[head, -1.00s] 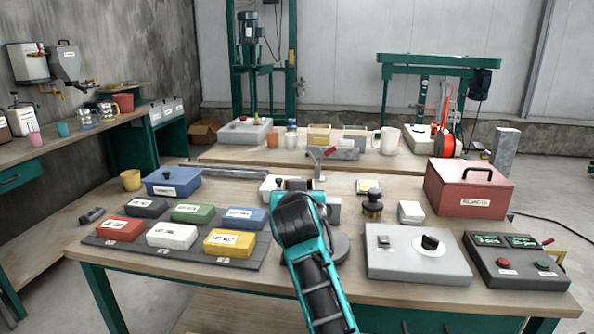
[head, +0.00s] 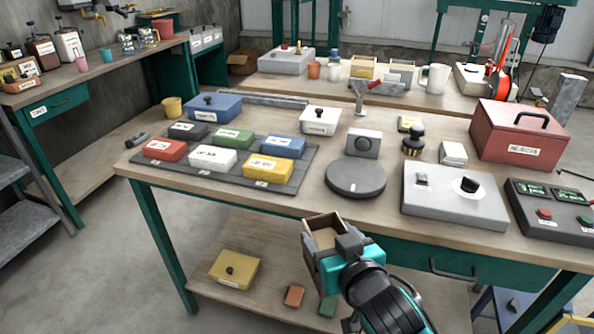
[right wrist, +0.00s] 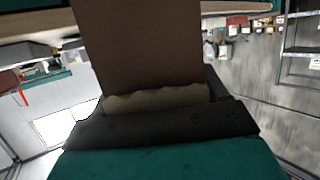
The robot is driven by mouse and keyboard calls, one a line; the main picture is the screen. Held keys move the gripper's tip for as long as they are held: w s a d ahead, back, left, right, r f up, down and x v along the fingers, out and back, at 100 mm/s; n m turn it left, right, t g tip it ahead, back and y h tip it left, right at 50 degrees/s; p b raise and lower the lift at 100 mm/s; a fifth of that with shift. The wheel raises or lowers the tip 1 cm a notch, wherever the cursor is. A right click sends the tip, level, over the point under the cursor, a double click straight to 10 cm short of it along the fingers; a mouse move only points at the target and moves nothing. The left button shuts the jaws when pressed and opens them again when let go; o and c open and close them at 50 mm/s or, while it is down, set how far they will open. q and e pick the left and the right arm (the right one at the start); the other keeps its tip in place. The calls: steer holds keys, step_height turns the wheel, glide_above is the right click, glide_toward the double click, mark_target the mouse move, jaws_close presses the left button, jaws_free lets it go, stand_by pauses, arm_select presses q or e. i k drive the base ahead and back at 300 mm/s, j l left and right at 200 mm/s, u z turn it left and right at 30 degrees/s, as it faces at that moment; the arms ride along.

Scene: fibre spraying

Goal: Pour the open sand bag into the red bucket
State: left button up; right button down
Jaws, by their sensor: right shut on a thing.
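My right gripper (head: 347,246) is shut on an open-topped brown bag (head: 318,258), which looks box-like and has pale sand-coloured stuff inside. It is in front of the work table's near edge. In the right wrist view the brown bag (right wrist: 150,45) rises from between the dark jaws (right wrist: 160,125), with a pale ragged strip at its base. A small red bucket (head: 163,29) stands at the far end of the left bench, well away from the bag. My left gripper is not in view.
The work table (head: 330,210) holds a mat of coloured boxes, a dark round plate (head: 355,178), a grey control box (head: 450,205) and a red lidded box (head: 518,135). A yellow box (head: 233,268) sits on the lower shelf. Open floor lies between table and left bench (head: 80,90).

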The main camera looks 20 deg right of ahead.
mark_target(165, 27)
steer(key=i+j+u, duration=0.65)
steer(key=u, duration=0.15)
steer(key=i+j+u, duration=0.35)
steer(key=i+u, duration=0.4)
steer(key=i+z, duration=0.2)
steer(key=i, duration=0.55)
steer(key=i+z, duration=1.25)
steer(key=i+j+z, duration=0.1)
steer(key=i+z, duration=0.25)
